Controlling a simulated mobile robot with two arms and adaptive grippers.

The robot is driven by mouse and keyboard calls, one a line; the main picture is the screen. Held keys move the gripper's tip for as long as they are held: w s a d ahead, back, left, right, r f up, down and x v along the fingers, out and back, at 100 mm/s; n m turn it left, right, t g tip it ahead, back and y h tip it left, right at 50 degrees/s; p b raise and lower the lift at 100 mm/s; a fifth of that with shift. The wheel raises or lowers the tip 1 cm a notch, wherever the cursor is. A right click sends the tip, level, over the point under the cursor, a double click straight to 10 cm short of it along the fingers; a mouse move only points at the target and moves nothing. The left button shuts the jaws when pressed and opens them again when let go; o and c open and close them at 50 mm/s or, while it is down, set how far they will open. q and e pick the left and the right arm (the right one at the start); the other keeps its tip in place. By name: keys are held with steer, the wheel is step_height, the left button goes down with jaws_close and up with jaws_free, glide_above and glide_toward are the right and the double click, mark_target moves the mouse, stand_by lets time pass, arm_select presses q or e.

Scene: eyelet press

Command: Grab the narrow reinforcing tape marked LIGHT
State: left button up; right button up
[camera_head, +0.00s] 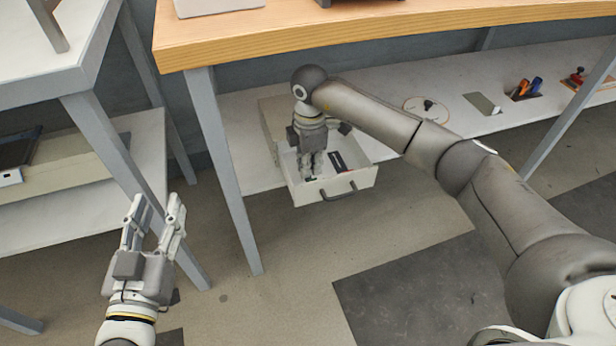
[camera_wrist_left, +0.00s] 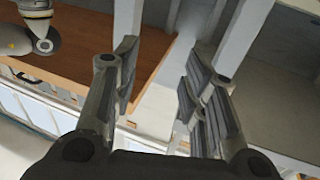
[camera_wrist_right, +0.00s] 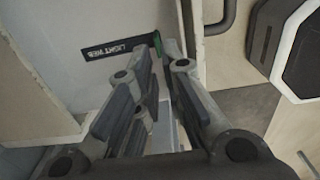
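A dark strip printed LIGHT WEB (camera_wrist_right: 118,48) lies in the open drawer (camera_head: 349,184). Its end nearest my fingers is green. In the head view a dark strip (camera_head: 337,162) shows in the drawer, right of my right gripper. My right gripper (camera_head: 312,170) points down into the drawer. In the right wrist view its fingers (camera_wrist_right: 157,55) are partly closed, with a narrow gap, and the green end shows near their tips. I cannot see contact with it. My left gripper (camera_head: 157,207) is open and empty above the floor, away from the drawer.
A lower shelf (camera_head: 450,100) holds several small tools at the right. A grey table (camera_head: 40,80) stands at the left.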

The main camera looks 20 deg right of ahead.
steer(key=f+b, duration=0.1)
steer(key=f, duration=0.3)
steer(key=shift+a+f, duration=0.1)
steer(key=shift+a, duration=0.1)
steer(key=shift+f, duration=0.15)
jaws_close()
arm_select(q)
step_height(320, 180, up, 8)
steer(key=s+t+h, duration=0.1)
steer(key=t, duration=0.3)
steer(key=shift+s+d+f+t+h, duration=0.25)
steer(key=shift+s+d+t+h, duration=0.05)
steer(key=shift+d+t, duration=0.1)
